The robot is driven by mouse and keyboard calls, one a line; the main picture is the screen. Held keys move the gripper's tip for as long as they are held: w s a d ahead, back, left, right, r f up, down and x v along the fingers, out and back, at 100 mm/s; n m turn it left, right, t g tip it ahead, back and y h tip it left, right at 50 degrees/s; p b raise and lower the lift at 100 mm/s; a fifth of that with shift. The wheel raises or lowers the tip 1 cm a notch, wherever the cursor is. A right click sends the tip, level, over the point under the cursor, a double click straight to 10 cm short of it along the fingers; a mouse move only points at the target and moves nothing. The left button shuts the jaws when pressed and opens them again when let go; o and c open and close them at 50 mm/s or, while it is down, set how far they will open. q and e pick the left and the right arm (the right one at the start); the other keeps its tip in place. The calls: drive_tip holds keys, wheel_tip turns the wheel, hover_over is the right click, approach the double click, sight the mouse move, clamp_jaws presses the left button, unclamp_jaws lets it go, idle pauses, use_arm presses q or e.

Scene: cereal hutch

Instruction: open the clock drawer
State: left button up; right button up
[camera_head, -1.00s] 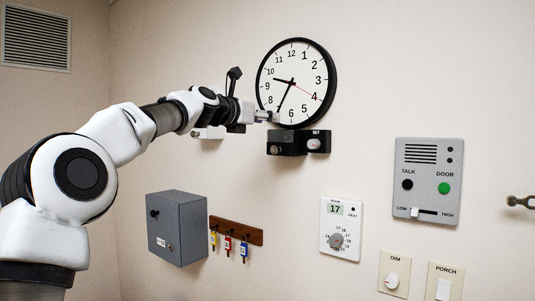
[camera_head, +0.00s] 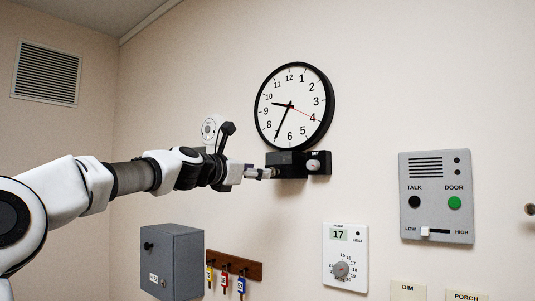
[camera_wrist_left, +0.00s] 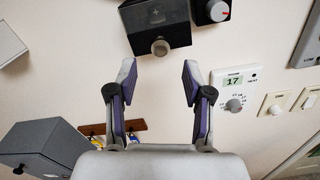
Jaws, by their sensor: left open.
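The wall clock (camera_head: 294,107) has a white face and a black rim. Below it is a small dark drawer box (camera_head: 288,163) with a round SET knob (camera_head: 313,165) beside it. In the left wrist view the dark drawer (camera_wrist_left: 158,22) shows a round brass-grey knob (camera_wrist_left: 160,47) on its front, and the SET knob (camera_wrist_left: 217,10) is to its right. My left gripper (camera_head: 272,173) is at the drawer's front in the head view. In the wrist view my left gripper (camera_wrist_left: 157,72) is open, its fingers apart on either side below the knob, with nothing between them. My right gripper is not in view.
A grey key box (camera_head: 172,262) and a key rack (camera_head: 234,264) with several keys are low on the wall. A thermostat (camera_head: 345,257) and an intercom panel (camera_head: 436,196) are to the right. The wall between the clock and these is bare.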

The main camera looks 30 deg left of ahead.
sight(283, 171)
use_arm(q)
drive_tip(key=w+p, duration=0.2)
drive_tip(key=w, duration=0.3)
drive_tip(key=shift+d, duration=0.2)
drive_tip(key=shift+p, duration=0.3)
clamp_jaws()
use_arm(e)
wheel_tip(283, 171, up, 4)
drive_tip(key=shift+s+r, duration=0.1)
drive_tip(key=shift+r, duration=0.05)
